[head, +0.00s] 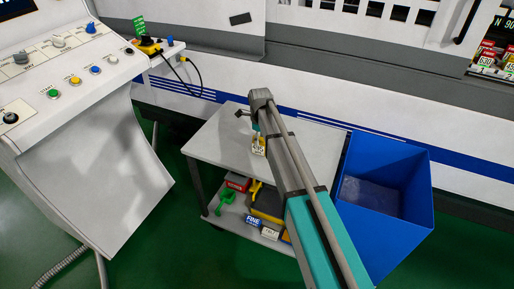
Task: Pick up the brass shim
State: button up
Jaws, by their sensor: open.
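I cannot make out the brass shim in the head view; it may be too small to see or hidden behind my arm. My arm reaches from the lower right up over the grey-topped cart (215,142). What shows of my gripper (242,114) is a small dark part at the arm's far end, over the back of the cart top. It is open, and nothing shows in it.
The cart's lower shelf holds a red box (237,183), a green item (223,200) and a yellow and dark case (267,204). A blue open bin (400,200) stands right of the cart. A control console (90,160) stands left. The cart top's left part is clear.

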grip_shut()
dwell(0.3)
jog(key=shift+r, duration=0.1)
dwell(0.4)
notch_tip(320, 180, up, 3)
jog(key=p, duration=0.3)
jog(key=s+d+r+p, duration=0.2)
jog(key=s+r+p, duration=0.3)
jog(key=s, duration=0.1)
jog(key=s+d+r+p, duration=0.2)
jog(key=s+r+p, duration=0.2)
jog(key=s, duration=0.3)
jog(key=shift+s+d+r+p, duration=0.15)
jog(key=shift+d+r+p, duration=0.15)
jog(key=shift+r+p, duration=0.15)
